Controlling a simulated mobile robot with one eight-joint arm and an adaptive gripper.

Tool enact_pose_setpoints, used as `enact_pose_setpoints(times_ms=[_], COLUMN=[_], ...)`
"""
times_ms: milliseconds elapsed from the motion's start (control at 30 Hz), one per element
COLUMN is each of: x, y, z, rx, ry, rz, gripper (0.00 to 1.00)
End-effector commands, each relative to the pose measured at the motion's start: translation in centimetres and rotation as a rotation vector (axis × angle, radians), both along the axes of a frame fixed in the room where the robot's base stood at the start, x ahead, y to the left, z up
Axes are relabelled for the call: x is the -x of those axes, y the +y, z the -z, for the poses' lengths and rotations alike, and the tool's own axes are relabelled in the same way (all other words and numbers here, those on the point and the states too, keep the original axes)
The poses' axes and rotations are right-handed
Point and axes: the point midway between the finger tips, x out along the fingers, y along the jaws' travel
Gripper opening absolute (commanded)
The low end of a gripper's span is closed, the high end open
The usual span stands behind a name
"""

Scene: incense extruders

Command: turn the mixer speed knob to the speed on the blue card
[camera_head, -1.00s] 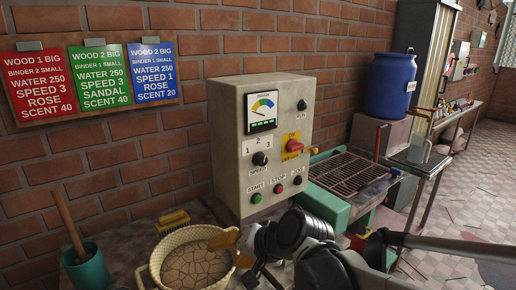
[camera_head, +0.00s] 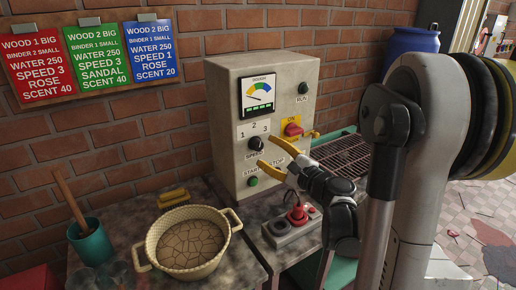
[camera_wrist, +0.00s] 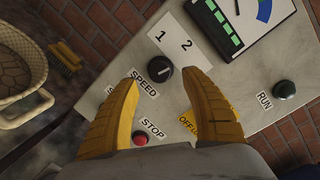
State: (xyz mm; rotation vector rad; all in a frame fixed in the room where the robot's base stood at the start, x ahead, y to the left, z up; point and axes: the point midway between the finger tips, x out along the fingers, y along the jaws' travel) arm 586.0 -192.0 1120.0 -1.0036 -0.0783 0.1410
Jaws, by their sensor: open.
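The blue card (camera_head: 154,52) on the wall reads speed 1. The black speed knob (camera_head: 256,143) is on the beige control box (camera_head: 224,122), under numbers 1, 2 and 3. In the wrist view the knob (camera_wrist: 163,72) lies between my open yellow fingertips, with a gap visible on both sides. Labels 1 and 2 show there; the 3 is hidden. A pale mark shows on the knob, but I cannot tell which number it points at. My gripper (camera_head: 268,152) is open and empty, its fingers reaching in from the right at the knob's height.
The green start button (camera_head: 253,181) and red stop button (camera_wrist: 139,139) sit below the knob. A cream basin (camera_head: 188,243) and teal cup (camera_head: 92,243) stand on the left bench.

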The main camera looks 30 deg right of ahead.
Motion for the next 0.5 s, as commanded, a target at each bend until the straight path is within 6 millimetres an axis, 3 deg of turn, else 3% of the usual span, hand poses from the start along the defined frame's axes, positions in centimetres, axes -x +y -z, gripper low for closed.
enact_pose_setpoints(times_ms=[200,500], x=[-3.6,-4.7], y=[0.6,0.7], z=[0.1,0.0], rx=[0.001,0.002], ry=[0.000,0.001], rz=[-0.003,0.000], gripper=[0.55,0.55])
